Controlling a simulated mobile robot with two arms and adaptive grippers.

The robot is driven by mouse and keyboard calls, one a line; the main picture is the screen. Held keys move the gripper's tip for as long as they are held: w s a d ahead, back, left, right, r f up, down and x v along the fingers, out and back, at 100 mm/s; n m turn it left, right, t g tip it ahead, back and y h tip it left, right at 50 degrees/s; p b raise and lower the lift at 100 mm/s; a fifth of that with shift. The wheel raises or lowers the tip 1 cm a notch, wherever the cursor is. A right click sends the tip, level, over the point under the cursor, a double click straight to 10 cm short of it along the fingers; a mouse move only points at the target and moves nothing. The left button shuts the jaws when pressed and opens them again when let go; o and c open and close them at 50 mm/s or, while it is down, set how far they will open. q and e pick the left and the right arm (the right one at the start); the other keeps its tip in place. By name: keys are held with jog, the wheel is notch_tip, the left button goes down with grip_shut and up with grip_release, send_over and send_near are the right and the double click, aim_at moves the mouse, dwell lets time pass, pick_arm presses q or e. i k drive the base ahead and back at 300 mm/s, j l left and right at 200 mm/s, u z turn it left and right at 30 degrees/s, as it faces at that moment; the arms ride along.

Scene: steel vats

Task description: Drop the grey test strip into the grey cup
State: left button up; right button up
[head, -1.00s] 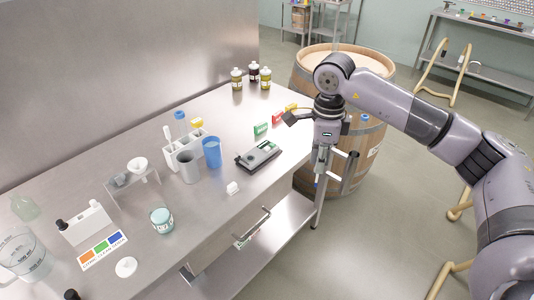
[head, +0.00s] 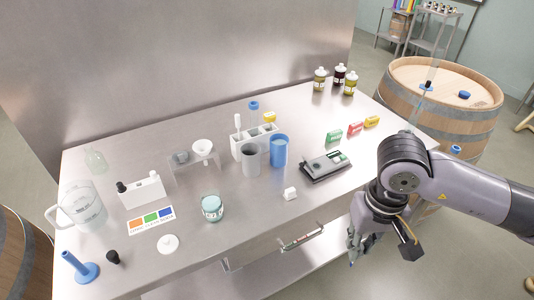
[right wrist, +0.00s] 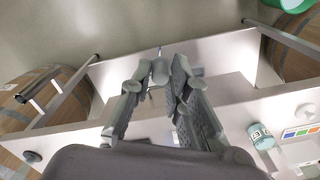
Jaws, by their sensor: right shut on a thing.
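The grey cup (head: 251,160) stands upright on the steel table, left of a blue cup (head: 279,151) and in front of a white rack. My right gripper (head: 355,248) hangs at the front side of the table, in front of and to the right of the cup, pointing down. Its fingers are closed in around something small, apparently the grey test strip; a small blue tip shows below the fingers. In the right wrist view the fingertips (right wrist: 160,72) come close together, and the strip itself is hard to make out. My left gripper is not in view.
A white rack (head: 246,142), a jar (head: 212,208) and a glass beaker (head: 84,207) stand further left. Barrels flank the table. The table's front middle is mostly clear.

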aim_at(257, 165)
jog(key=i+l+u, duration=0.15)
jog(key=u, duration=0.3)
jog(key=i+l+u, duration=0.15)
jog(key=l+u, duration=0.15)
jog(key=u, duration=0.6)
